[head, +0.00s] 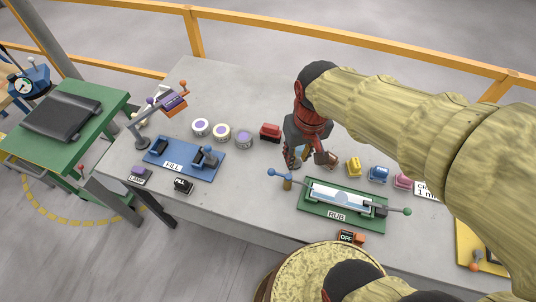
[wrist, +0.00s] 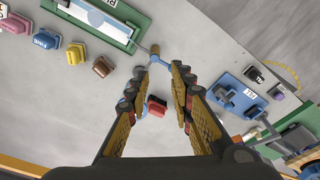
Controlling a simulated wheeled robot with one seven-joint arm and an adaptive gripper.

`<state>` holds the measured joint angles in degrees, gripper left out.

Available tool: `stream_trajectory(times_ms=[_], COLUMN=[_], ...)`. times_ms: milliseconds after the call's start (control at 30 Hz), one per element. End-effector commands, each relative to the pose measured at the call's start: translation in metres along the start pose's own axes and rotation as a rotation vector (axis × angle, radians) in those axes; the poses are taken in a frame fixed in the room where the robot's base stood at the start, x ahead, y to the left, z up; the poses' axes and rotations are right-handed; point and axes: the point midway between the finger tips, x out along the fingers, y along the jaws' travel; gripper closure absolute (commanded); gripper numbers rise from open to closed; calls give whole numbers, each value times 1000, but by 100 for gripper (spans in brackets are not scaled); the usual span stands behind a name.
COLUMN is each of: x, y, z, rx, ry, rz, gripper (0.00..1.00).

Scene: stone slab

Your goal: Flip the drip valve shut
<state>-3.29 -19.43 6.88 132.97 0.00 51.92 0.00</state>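A small valve (head: 287,183) with a brass post and a blue lever stands on the bench, just left of the green RUB fixture (head: 313,210). I take it for the drip valve; no label on it is readable. In the head view its blue lever points left, away from the fixture. In the wrist view the blue lever (wrist: 160,63) shows just beyond and between my fingertips, beside the brass post. My gripper (head: 311,161) points down behind the valve, with its fingers apart; the wrist view also shows the gripper (wrist: 162,72) open. I cannot tell whether a finger touches the lever.
A red block (head: 270,131) and three round pots stand behind the valve. Yellow (head: 354,166), blue and pink blocks stand to the right.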

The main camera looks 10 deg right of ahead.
Motion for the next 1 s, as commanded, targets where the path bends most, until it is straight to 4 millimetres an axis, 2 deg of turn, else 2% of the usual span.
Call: stream_trajectory(times_ms=[367,667,1000], x=[37,85,154], y=[-12,-23,-34], z=[-57,-98,-140], rx=[-30,-51,-69], ry=[-185,-310,-416], rz=[-1,1,5], gripper=[100,100,100])
